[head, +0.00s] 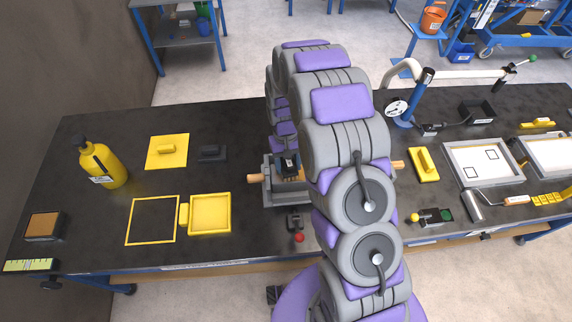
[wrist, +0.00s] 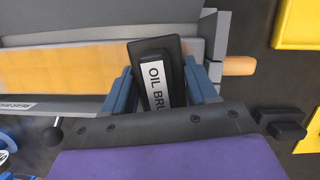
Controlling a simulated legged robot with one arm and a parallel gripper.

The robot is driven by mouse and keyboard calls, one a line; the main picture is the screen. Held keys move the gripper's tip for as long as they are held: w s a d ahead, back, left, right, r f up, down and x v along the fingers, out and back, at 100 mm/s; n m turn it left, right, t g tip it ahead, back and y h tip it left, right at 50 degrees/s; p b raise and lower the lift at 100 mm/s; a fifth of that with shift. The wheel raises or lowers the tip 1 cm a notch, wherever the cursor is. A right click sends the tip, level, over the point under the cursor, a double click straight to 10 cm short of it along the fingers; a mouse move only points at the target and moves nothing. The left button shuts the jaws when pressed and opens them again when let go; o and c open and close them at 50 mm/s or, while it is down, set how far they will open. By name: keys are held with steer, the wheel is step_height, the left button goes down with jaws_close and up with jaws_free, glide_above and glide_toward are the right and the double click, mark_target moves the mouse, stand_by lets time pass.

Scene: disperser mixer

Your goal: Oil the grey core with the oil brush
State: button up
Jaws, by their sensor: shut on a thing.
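My gripper (wrist: 160,72) is shut on the oil brush (wrist: 155,84), a dark block with a white label, between its blue fingers. In the head view the brush's dark top shows at the left edge of my arm. The brush is over or at a grey box-like fixture (wrist: 150,15) with a wooden part (wrist: 60,67) inside and wooden handles at both ends. The fixture (head: 268,192) is largely hidden behind my arm in the head view. I cannot tell whether the brush touches it. No part is clearly identifiable as the grey core; the brush's underside is hidden.
A yellow bottle (head: 103,165), yellow plate (head: 167,152), dark handled piece (head: 212,153) and yellow tray (head: 210,214) stand left. A gauge (head: 397,108), a yellow handled piece (head: 423,164), a white-framed tray (head: 484,163) and a roller (head: 474,206) are right.

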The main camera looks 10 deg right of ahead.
mark_target(290, 161)
steer(key=r, duration=0.2)
steer(key=shift+d+r+p, duration=0.35)
steer(key=shift+d+r, duration=0.05)
steer(key=shift+r, duration=0.75)
steer(key=shift+a+r+p, duration=0.25)
steer(key=shift+r, duration=0.3)
steer(key=shift+a+r+p, duration=0.25)
steer(key=shift+r, duration=0.25)
steer(key=shift+d, duration=0.1)
steer(key=shift+d, duration=0.3)
steer(key=shift+a, duration=0.3)
steer(key=shift+d, duration=0.1)
